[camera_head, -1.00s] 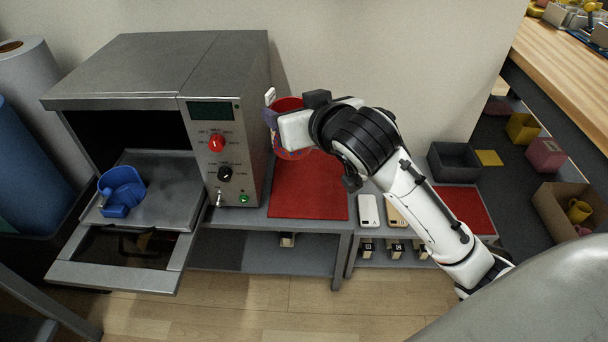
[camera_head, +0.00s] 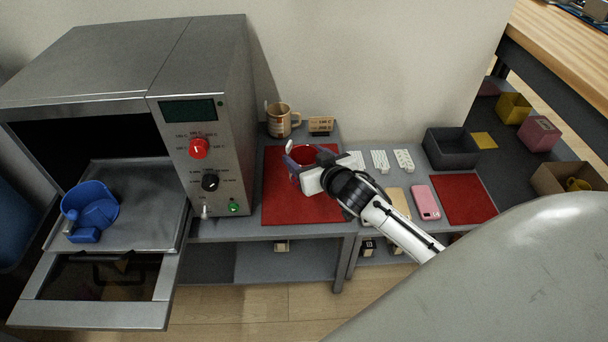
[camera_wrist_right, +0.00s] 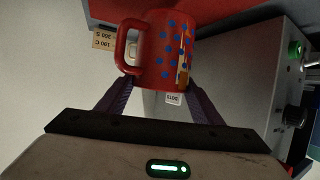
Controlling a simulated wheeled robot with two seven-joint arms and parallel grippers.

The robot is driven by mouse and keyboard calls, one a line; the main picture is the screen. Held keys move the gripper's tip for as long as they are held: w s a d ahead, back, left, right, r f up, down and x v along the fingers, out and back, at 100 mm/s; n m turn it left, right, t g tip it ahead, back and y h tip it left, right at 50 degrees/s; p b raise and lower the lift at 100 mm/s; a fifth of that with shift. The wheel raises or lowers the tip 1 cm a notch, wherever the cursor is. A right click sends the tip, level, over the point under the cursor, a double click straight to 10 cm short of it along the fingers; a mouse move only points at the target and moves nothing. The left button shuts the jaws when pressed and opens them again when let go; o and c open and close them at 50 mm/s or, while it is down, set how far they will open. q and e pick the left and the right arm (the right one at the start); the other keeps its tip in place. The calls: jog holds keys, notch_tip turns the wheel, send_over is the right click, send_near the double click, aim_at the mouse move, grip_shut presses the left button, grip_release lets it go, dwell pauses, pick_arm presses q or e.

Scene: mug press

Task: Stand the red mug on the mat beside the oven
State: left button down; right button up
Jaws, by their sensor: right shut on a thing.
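The red mug (camera_head: 304,153) with blue dots is at the back part of the red mat (camera_head: 290,205) beside the grey oven (camera_head: 130,100). My right gripper (camera_head: 293,167) is shut on it from the front. In the right wrist view the mug (camera_wrist_right: 158,50) sits between the two fingers (camera_wrist_right: 160,88), its handle to the left. The mug looks about upright in the head view. I cannot tell whether its base touches the mat or is just above it. My left gripper is not in view.
A beige mug (camera_head: 279,120) and a small sign (camera_head: 321,125) stand behind the mat. The oven's door is open, with a blue mug-shaped thing (camera_head: 92,208) on its tray. Phone cases, including a pink one (camera_head: 425,202), and a second red mat (camera_head: 463,199) lie to the right.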

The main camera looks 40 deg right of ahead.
jog(key=shift+f, duration=0.7)
notch_tip(320, 180, down, 3)
jog(key=shift+f+b, duration=0.15)
jog(key=shift+b, duration=0.8)
jog(key=shift+w, duration=0.1)
jog(key=shift+f, duration=0.2)
jog(key=o, duration=1.7)
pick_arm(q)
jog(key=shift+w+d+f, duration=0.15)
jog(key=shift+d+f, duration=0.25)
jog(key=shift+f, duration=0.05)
